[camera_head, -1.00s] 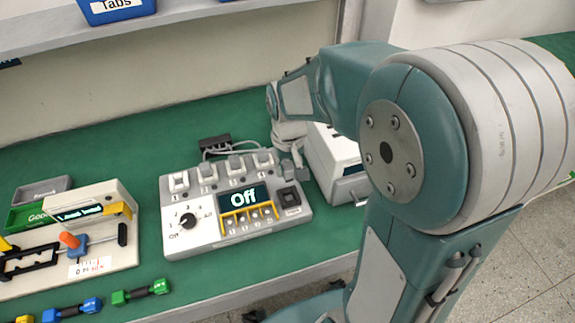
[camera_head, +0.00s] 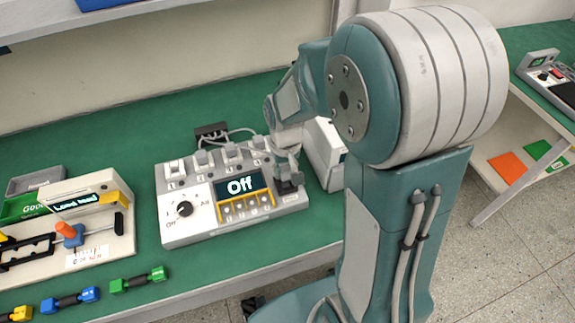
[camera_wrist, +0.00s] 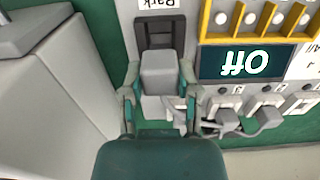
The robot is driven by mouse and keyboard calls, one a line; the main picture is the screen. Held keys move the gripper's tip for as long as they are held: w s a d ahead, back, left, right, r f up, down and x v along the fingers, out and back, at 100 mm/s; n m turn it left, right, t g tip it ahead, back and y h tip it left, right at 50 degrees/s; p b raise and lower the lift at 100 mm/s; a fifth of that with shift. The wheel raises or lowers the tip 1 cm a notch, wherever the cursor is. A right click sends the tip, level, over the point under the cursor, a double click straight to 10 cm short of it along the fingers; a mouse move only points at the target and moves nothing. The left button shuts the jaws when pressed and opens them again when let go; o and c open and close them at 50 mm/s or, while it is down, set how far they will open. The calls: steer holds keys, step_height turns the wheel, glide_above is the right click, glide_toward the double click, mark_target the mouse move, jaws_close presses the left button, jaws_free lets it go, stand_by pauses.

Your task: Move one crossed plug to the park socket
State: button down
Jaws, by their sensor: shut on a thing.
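My gripper (camera_wrist: 159,88) is shut on a grey plug (camera_wrist: 160,72), one finger on each side. In the wrist view the plug overlaps the near part of the dark park socket (camera_wrist: 161,30); I cannot tell if it is seated or just above. In the head view my gripper (camera_head: 288,170) is at the park socket's corner of the white control box (camera_head: 210,238). Two other grey plugs (camera_wrist: 228,121) (camera_wrist: 268,117) with cables show along the numbered row. The display (camera_head: 240,186) reads "Off".
A light grey box (camera_head: 325,152) stands close beside my gripper, also large at left in the wrist view (camera_wrist: 55,90). A black cable block (camera_head: 210,131) lies behind the control box. A fixture (camera_head: 100,245) and several coloured dumbbell-shaped parts (camera_head: 138,281) are at left.

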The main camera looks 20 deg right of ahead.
steer(key=shift+a, duration=0.4)
steer(key=shift+d+f, duration=0.2)
steer(key=shift+d, duration=0.65)
steer(key=shift+a, duration=0.3)
steer(key=shift+f, duration=0.6)
steer(key=shift+c, duration=1.3)
jaws_free()
step_height(320, 180, up, 12)
